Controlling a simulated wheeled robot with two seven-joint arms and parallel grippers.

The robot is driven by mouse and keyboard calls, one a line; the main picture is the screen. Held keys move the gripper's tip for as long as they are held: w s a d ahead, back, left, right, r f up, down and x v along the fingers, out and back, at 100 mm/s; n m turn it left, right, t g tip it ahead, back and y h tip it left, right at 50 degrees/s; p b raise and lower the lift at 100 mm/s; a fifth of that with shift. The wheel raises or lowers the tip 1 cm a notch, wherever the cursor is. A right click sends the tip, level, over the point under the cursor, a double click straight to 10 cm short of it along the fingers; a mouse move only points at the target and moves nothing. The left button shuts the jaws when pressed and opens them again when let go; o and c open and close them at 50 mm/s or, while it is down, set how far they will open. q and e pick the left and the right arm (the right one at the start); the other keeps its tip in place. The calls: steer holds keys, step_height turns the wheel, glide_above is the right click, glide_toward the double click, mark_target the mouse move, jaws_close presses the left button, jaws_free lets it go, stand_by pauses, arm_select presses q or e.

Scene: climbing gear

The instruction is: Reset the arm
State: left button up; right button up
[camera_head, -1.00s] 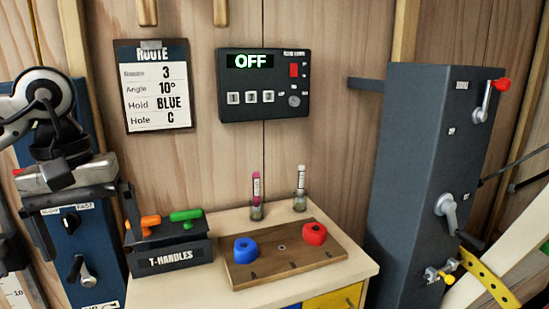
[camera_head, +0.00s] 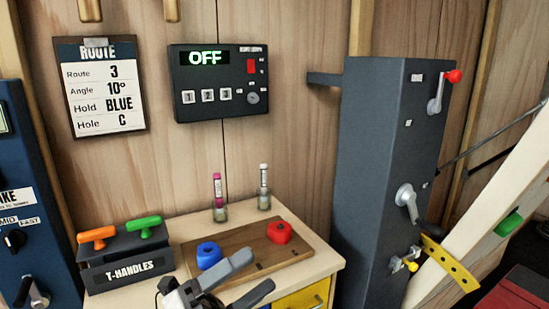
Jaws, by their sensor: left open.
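My left gripper (camera_head: 252,282) shows at the bottom middle, in front of the small wooden table (camera_head: 325,262). Its two grey fingers are apart with nothing between them. One finger overlaps the lower edge of the wooden board (camera_head: 237,243) in the picture. A blue hold (camera_head: 209,255) and a red hold (camera_head: 279,232) sit on that board. My right gripper is not in view.
The T-HANDLES box (camera_head: 127,267) holds an orange handle (camera_head: 97,236) and a green handle (camera_head: 143,225). Two small bottles stand behind the board. A tall grey cabinet (camera_head: 370,180) with levers stands right. The OFF panel (camera_head: 217,85) and ROUTE sheet (camera_head: 100,88) hang on the wall.

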arm_select(q)
steer(key=w+a+f+n+t+y, duration=0.1)
steer(key=a+f+n+t+y, duration=0.2)
steer(key=f+n+y, duration=0.45)
steer(key=a+f+n+t+y, duration=0.2)
steer(key=f+n+t+y, duration=0.15)
steer(key=n, duration=0.65)
steer(key=s+a+f+n+g+y, duration=0.3)
steer(key=s+f+n, duration=0.4)
steer(key=f, duration=0.4)
steer(key=s+a+f+n+g+y, duration=0.3)
steer(key=s+f+n, duration=0.4)
steer(key=f, duration=0.3)
steer(key=shift+a+f+g+y, duration=0.25)
steer(key=shift+f+g+y, duration=0.15)
steer(key=shift+g, duration=0.05)
